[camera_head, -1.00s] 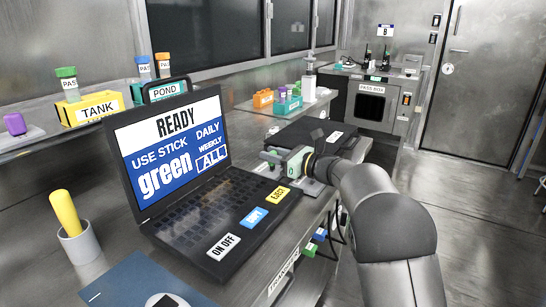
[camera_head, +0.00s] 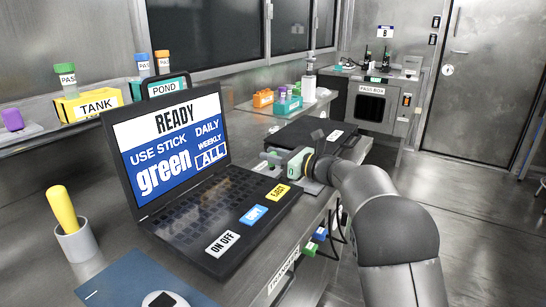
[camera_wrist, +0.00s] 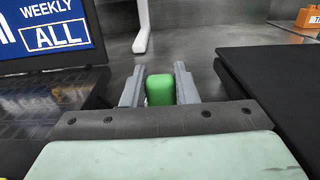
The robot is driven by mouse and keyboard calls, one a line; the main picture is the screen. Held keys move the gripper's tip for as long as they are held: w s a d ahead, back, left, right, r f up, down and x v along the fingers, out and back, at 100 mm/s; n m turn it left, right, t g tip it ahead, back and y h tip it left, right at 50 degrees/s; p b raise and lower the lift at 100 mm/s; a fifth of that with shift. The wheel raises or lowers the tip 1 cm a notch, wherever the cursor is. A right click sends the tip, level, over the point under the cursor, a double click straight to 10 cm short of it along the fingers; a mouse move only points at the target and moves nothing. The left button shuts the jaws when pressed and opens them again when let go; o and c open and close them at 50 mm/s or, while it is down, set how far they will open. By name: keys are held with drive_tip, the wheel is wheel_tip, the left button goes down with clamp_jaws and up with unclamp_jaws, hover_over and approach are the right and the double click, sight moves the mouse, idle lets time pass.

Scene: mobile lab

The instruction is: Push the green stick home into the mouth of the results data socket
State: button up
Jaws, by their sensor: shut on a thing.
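My gripper (camera_head: 274,158) is low over the bench, between the laptop and a flat black case. In the wrist view, the gripper (camera_wrist: 159,78) is shut on the green stick (camera_wrist: 160,91), which sits between its two grey fingers. The stick's far end is hidden. I cannot make out the results data socket or its mouth in either view, so I cannot tell whether the stick touches it. The laptop (camera_head: 225,215) stands open, its screen (camera_head: 170,140) reading "READY, USE STICK green", with "ALL" boxed.
The flat black case (camera_head: 300,134) lies just beyond my gripper. Blue and green plugs (camera_head: 315,240) with cables hang at the bench's front edge. A cup with a yellow object (camera_head: 75,240) stands at left.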

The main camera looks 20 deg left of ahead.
drive_tip(key=o, duration=1)
drive_tip(key=shift+f, duration=0.35)
drive_tip(key=v, duration=1.1)
drive_tip(key=p+v, duration=0.1)
drive_tip(key=v, duration=0.5)
drive_tip(key=shift+d+r, duration=0.25)
drive_tip(key=shift+r, duration=0.05)
